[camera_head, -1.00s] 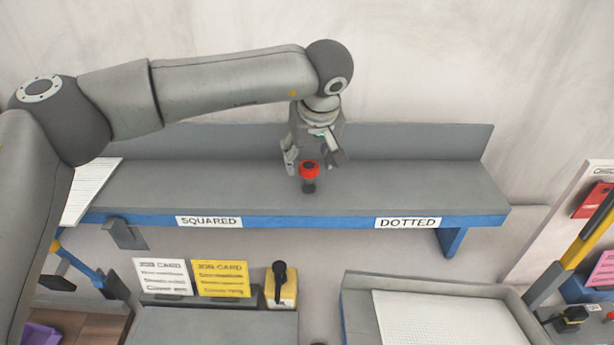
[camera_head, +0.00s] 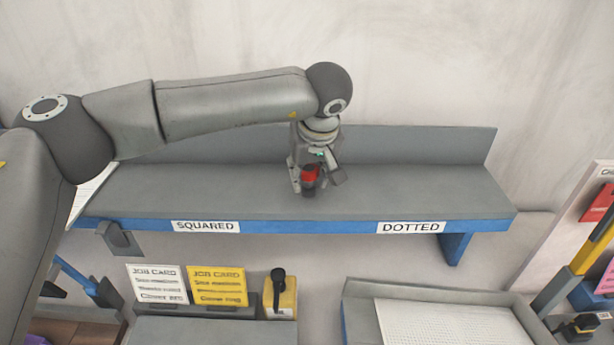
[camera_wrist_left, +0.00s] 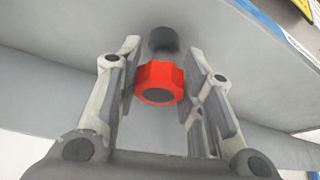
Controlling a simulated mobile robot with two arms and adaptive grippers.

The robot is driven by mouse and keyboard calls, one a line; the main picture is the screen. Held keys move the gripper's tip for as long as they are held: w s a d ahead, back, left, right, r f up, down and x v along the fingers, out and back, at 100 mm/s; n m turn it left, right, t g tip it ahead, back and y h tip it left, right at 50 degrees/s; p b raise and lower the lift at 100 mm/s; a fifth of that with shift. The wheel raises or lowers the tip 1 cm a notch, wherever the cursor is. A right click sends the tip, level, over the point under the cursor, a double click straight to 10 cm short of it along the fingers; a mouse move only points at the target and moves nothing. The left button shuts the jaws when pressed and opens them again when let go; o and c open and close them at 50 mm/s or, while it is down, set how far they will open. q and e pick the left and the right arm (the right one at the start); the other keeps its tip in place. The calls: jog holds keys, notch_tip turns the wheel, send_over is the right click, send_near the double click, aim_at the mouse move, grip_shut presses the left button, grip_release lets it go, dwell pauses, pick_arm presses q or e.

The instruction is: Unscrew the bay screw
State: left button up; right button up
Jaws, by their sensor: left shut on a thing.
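The bay screw has a red faceted head (camera_head: 311,173) with a dark part below it, and it stands at the middle of the grey shelf (camera_head: 420,186). In the left wrist view the red head (camera_wrist_left: 158,75) is between the two fingers, with a dark cylinder (camera_wrist_left: 163,39) beyond it. My left gripper (camera_head: 316,181) has come down over the screw from above and is shut on it. The fingers partly hide the screw in the head view. My right gripper is not in view.
The shelf front carries SQUARED (camera_head: 205,226) and DOTTED (camera_head: 411,227) labels. A white job card (camera_head: 158,284), a yellow job card (camera_head: 217,286) and a yellow block with a black handle (camera_head: 280,298) stand below. A tray (camera_head: 360,315) is at lower right. The shelf's right half is clear.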

pick_arm(q)
jog(key=shift+c, duration=0.8)
jog(key=shift+f+n+b, duration=0.1)
jog(key=shift+n+b, duration=0.2)
jog(key=shift+n, duration=0.3)
jog(key=shift+n+y, duration=0.4)
jog(key=shift+n, duration=0.7)
jog(key=shift+g, duration=0.3)
jog(key=n+y, duration=0.1)
jog(key=n, duration=0.2)
jog(key=shift+g, duration=0.4)
jog(key=n, duration=0.1)
jog(key=n+y+p, duration=0.1)
jog(key=shift+d+r+n+g+p, duration=0.1)
jog(key=shift+r+n+g+p, duration=0.1)
jog(key=shift+n+g+p, duration=0.15)
jog(key=shift+w+f+n, duration=0.1)
jog(key=shift+f+n, duration=0.05)
jog(key=shift+n, duration=0.3)
